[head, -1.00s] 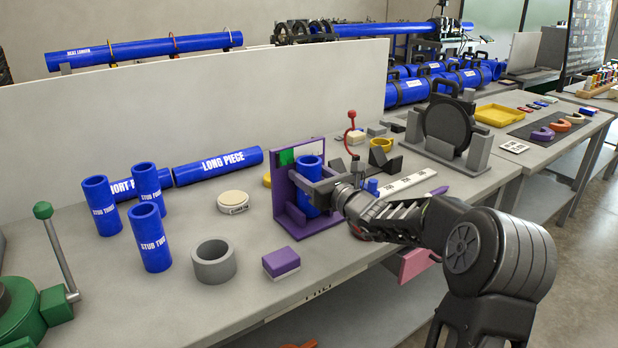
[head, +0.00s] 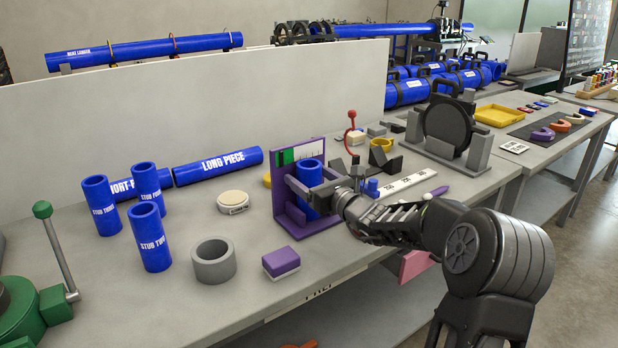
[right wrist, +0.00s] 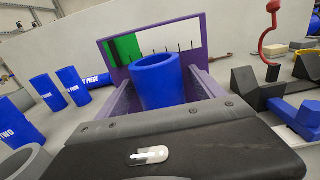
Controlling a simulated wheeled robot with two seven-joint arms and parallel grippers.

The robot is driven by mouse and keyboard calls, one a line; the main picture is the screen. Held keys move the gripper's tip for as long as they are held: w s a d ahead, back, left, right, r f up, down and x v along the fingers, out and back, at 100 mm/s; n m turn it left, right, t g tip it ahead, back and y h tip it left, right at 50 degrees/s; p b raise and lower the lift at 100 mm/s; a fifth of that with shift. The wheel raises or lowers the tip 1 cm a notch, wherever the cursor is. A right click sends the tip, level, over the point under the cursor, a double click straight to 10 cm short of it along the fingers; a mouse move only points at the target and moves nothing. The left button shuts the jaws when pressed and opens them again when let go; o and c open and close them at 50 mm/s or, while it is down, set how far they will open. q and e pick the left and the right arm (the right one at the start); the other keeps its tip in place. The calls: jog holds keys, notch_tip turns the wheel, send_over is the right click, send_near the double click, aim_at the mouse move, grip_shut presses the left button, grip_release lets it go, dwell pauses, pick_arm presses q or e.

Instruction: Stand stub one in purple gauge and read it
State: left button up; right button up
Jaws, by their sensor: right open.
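The purple gauge (head: 281,184) stands on the bench, with a green patch and a white marked strip on its back plate. A blue stub (head: 310,173) stands upright in it; its label is not visible. My right gripper (head: 312,190) is open, with its fingers around or beside the stub at the gauge. In the right wrist view the blue stub (right wrist: 157,82) stands in front of the back plate of the purple gauge (right wrist: 196,30), its top edge near the green patch. The gripper body hides the stub's lower part. My left gripper is not in view.
Several labelled blue stubs (head: 151,238) stand at the left, near a grey ring (head: 213,262). A purple and white block (head: 281,262) lies in front of the gauge. A red hooked stand (head: 351,135) and a white ruler strip (head: 405,184) are at its right.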

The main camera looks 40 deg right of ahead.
jog(key=shift+r, duration=0.15)
jog(key=shift+s, duration=0.25)
jog(key=s+b, duration=0.1)
jog(key=s, duration=1)
jog(key=shift+s+a, duration=0.15)
jog(key=shift+s, duration=0.1)
dwell(1.5)
